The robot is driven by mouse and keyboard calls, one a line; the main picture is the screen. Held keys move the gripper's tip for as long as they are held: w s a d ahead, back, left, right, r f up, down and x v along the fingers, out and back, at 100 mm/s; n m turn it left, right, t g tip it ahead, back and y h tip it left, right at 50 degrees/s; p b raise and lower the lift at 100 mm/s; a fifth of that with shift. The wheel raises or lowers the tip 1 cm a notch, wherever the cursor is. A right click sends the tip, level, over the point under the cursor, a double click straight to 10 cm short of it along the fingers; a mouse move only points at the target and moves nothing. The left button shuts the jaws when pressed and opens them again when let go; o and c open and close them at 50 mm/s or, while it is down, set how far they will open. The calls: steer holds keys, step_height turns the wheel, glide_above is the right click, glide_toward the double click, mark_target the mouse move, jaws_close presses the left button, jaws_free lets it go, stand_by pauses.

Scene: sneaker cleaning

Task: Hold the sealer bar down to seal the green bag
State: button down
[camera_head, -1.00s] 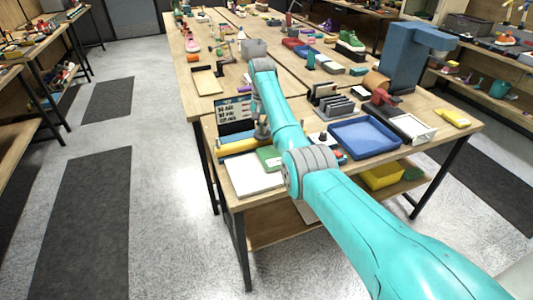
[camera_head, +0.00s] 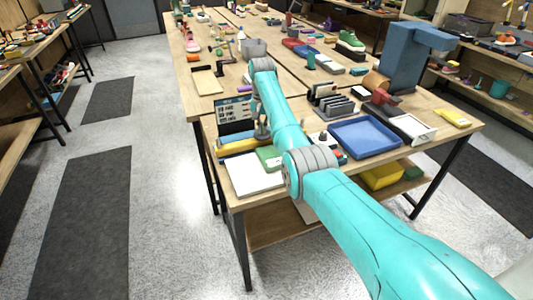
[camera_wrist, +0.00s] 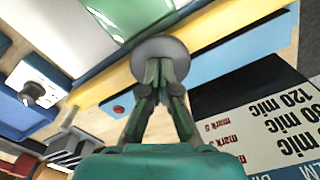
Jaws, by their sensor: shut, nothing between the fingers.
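The green bag (camera_wrist: 125,18) lies at the top of the wrist view, glossy, on a pale surface. It also shows in the head view (camera_head: 268,157), partly behind my arm. The sealer bar is a long yellow strip (camera_wrist: 235,22) beside a blue strip (camera_wrist: 215,62); its yellow part shows in the head view (camera_head: 237,145). A round grey disc (camera_wrist: 177,47) sits over the bar. My gripper (camera_wrist: 160,68) is shut and empty, its fingertips at the disc, partly covering it. Whether they press on it cannot be told.
A thickness chart (camera_wrist: 270,120) stands beside the bar. A box with a dial (camera_wrist: 35,92) is on the other side. In the head view, a blue tray (camera_head: 365,139), a grey slotted rack (camera_head: 338,109) and a white slab (camera_head: 253,176) crowd the table end.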

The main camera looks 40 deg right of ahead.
step_height(320, 180, up, 8)
stand_by(0.9)
steer(key=shift+f, duration=0.1)
stand_by(0.4)
